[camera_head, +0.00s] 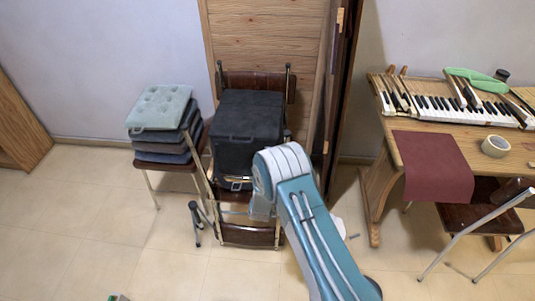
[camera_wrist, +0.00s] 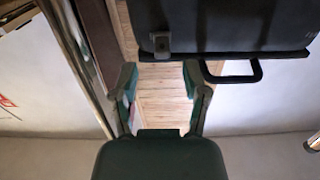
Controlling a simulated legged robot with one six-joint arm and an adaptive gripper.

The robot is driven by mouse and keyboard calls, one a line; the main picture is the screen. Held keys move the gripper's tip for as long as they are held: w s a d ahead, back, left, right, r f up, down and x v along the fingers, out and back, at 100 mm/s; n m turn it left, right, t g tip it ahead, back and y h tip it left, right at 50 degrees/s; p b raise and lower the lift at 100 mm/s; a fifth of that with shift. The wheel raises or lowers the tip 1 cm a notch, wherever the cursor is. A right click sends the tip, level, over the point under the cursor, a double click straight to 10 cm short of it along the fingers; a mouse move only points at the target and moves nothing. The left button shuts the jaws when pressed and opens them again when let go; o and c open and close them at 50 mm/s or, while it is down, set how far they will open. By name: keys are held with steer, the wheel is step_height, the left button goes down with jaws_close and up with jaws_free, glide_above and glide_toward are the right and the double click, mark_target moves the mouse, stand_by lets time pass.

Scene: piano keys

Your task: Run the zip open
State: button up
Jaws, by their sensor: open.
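A black boxy case (camera_head: 248,115) sits on a dark brown metal-framed chair in the head view. In the wrist view the case (camera_wrist: 225,20) fills the top, with a small tab-like fitting (camera_wrist: 161,41) on its face and a black loop handle (camera_wrist: 237,74) at its lower edge. I cannot tell whether the fitting is the zip pull, and no zip line shows clearly. My gripper (camera_wrist: 160,74) is open and empty, its two fingers just below the case's edge, with the fitting above the gap between them. In the head view my arm hides most of the gripper.
A stool with stacked cushions (camera_head: 161,108) stands left of the chair (camera_head: 250,235). Wooden boards (camera_head: 265,40) lean behind.

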steer(key=w, duration=0.5)
steer(key=shift+w+a, duration=0.1)
jaws_close()
